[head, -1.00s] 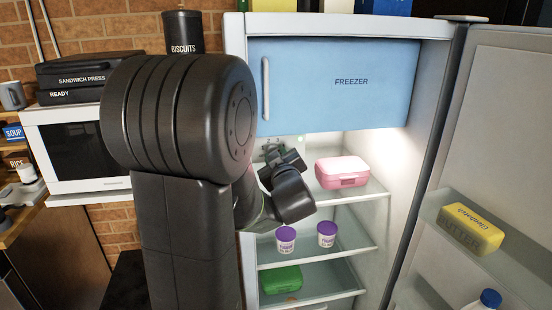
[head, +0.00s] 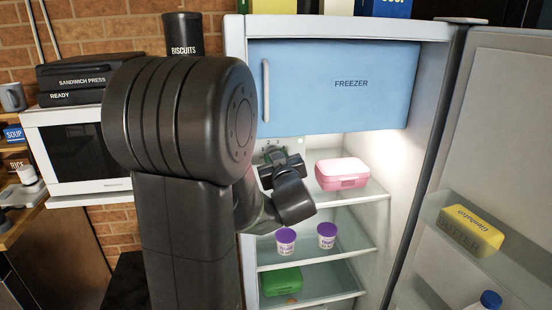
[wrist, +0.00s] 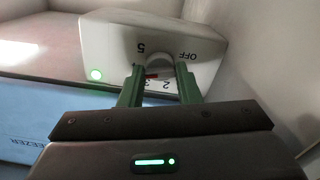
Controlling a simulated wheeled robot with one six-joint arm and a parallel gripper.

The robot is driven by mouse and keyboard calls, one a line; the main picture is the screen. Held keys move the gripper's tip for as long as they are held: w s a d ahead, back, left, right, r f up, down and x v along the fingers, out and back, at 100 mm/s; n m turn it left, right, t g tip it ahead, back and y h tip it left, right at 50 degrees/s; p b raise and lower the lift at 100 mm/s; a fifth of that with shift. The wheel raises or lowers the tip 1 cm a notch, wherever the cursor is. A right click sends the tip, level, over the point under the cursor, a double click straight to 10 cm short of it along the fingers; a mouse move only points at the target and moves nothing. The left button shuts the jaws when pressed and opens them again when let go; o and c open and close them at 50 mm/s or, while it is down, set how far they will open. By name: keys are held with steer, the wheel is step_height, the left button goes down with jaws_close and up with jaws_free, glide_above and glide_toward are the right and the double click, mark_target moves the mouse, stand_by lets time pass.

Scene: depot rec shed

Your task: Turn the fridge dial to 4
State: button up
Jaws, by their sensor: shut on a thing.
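The fridge dial (wrist: 160,62) is a pale round knob on a white control box (wrist: 108,45) inside the fridge. In the wrist view the box looks upside down, with 5, OFF, 2 and part of another numeral showing. My gripper (wrist: 158,73) is shut on the dial, one green finger on each side. A red mark shows between the fingers, near the lower numerals. The 4 is not visible, and the left finger covers part of the scale. In the head view my gripper (head: 281,170) is below the freezer compartment and hides the dial.
The blue freezer door (head: 345,90) is just above my gripper. A pink box (head: 342,174) stands close on the right, on the top shelf. Two purple-lidded pots and a green box are lower. The fridge door (head: 495,130) stands open at right.

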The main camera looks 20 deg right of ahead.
steer(key=o, duration=1)
steer(key=v, duration=1.4)
steer(key=shift+f, duration=0.1)
steer(key=shift+w+d, duration=0.1)
steer(key=shift+w, duration=0.05)
steer(key=x, duration=1.3)
steer(key=shift+w, duration=0.35)
steer(key=shift+s+a+n+p, duration=0.25)
steer(key=shift+s+n, duration=0.7)
steer(key=shift+n, duration=0.75)
steer(key=shift+s+a+n+p, duration=0.2)
steer(key=shift+s+n, duration=0.75)
steer(key=shift+n, duration=0.75)
steer(key=shift+s+a+n+p, duration=0.2)
steer(key=shift+s+n, duration=0.75)
steer(key=shift+n, duration=0.75)
